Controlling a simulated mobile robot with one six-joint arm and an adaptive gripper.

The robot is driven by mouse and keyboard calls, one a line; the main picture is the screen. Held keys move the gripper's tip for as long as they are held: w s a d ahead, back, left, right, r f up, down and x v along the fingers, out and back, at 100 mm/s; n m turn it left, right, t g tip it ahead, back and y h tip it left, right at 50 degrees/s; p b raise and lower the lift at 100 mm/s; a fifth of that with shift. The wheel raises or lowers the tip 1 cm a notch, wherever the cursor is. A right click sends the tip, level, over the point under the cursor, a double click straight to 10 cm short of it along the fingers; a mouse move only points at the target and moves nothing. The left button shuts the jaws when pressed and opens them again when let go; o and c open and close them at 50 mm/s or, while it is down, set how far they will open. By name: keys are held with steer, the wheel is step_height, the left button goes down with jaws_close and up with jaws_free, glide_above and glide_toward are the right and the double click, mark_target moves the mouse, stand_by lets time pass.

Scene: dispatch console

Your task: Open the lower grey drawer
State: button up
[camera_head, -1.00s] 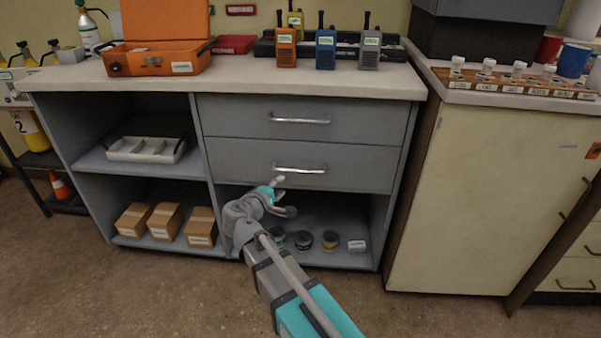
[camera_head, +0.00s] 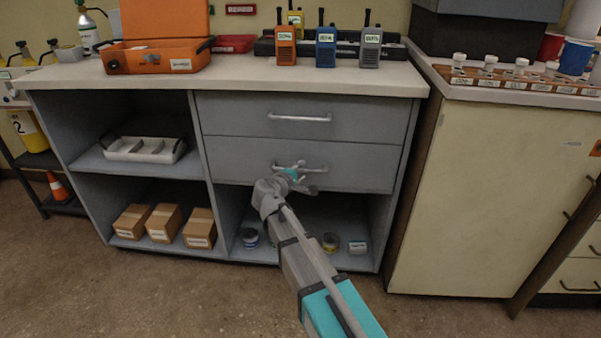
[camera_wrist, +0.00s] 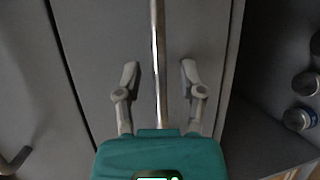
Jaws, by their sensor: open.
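The lower grey drawer (camera_head: 350,166) is closed, flush in the right half of the counter unit. Its metal bar handle (camera_head: 318,170) runs across the upper middle of its front. My gripper (camera_head: 300,167) is at this handle and partly covers its left part. In the wrist view, the handle (camera_wrist: 158,60) runs between the two open fingers of my gripper (camera_wrist: 159,78), with a gap on each side. The lower drawer front (camera_wrist: 200,25) shows behind the fingers. I cannot tell how deep the handle sits between the fingers.
The upper grey drawer (camera_head: 370,118), with its handle (camera_head: 300,118), is closed above. An open shelf with several jars (camera_head: 330,241) lies below. Boxes (camera_head: 163,222) stand at left. Radios (camera_head: 326,47) and an orange case (camera_head: 158,57) stand on the countertop (camera_head: 240,76).

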steer(key=shift+w, duration=0.2)
jaws_close()
steer(key=shift+s+d, duration=0.1)
stand_by(0.4)
